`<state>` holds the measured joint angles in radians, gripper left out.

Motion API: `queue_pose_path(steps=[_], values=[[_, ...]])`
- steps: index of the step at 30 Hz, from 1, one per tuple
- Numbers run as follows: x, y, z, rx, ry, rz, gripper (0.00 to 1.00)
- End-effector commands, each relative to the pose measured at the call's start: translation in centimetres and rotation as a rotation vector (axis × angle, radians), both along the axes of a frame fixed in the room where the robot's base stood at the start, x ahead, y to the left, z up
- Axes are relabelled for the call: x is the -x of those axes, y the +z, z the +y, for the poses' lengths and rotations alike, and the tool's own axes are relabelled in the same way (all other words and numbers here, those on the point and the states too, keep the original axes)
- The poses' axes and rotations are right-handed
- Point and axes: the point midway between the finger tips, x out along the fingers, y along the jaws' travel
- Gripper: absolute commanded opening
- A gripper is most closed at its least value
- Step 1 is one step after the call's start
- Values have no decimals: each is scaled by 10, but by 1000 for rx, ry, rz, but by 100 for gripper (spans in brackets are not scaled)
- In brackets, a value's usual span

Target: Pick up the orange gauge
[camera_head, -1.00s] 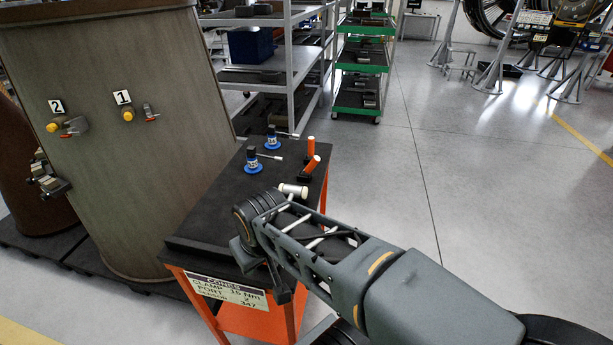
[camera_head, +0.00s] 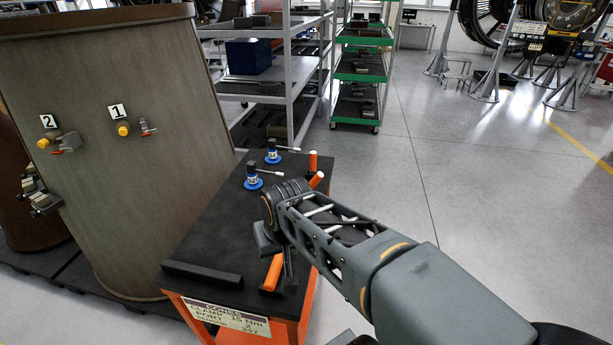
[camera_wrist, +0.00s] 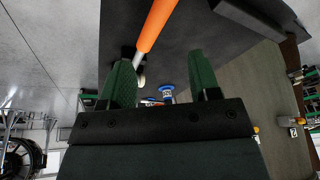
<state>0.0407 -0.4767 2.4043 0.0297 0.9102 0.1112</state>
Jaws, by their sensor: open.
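An orange cylinder with a dark end piece (camera_head: 273,273) lies near the front edge of the black tabletop, beside my gripper (camera_head: 278,256). In the wrist view an orange cylinder with a silver stem (camera_wrist: 157,24) lies just beyond the fingertips, nearer the left finger. My gripper (camera_wrist: 163,78) is open, its two green fingers apart with nothing held. Two more orange cylinders, one (camera_head: 313,161) upright and one (camera_head: 316,180) tilted, are at the far right of the table. I cannot tell which orange piece is the gauge.
The black-topped cart (camera_head: 215,225) has a dark bar (camera_head: 202,275) along its front edge. Two blue-based bottles (camera_head: 253,178) (camera_head: 272,152) stand at its back. A large brown cone (camera_head: 110,190) stands to the left. Floor on the right is open.

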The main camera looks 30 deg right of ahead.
Motion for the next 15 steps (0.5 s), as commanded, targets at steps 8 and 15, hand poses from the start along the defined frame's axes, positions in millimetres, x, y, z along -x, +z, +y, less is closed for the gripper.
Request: queue_pose_path(steps=[8,15], values=[[-112,41,-109,-243,-747,-43,57],[-160,48,-209,-421,-1222,-93,57]])
